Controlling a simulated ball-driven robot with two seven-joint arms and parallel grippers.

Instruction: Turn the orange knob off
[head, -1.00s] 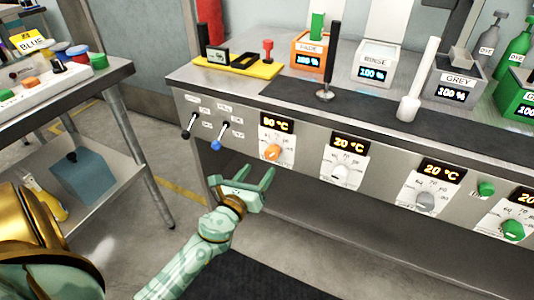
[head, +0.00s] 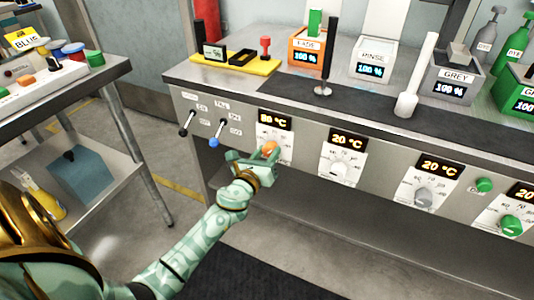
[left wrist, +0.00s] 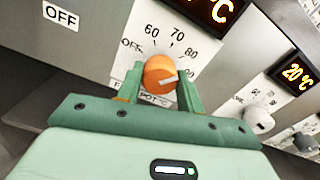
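The orange knob (head: 270,146) is on the front panel of the counter, below a display that reads about 80 °C (head: 275,120). In the left wrist view the orange knob (left wrist: 160,73) sits between the two fingers of my left gripper (left wrist: 160,88), and its pale pointer line aims right toward the 80 to 90 marks. The OFF mark (left wrist: 131,45) is at the dial's upper left. My left gripper (head: 260,156) is open around the knob; I see a small gap beside the fingers. My right gripper is not in view.
A white knob (head: 339,168), a grey knob (head: 423,196) and a green knob (head: 511,225) are farther right on the panel. A black lever (head: 186,123) and a blue lever (head: 217,133) are to the left. A side table (head: 120,75) stands at left.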

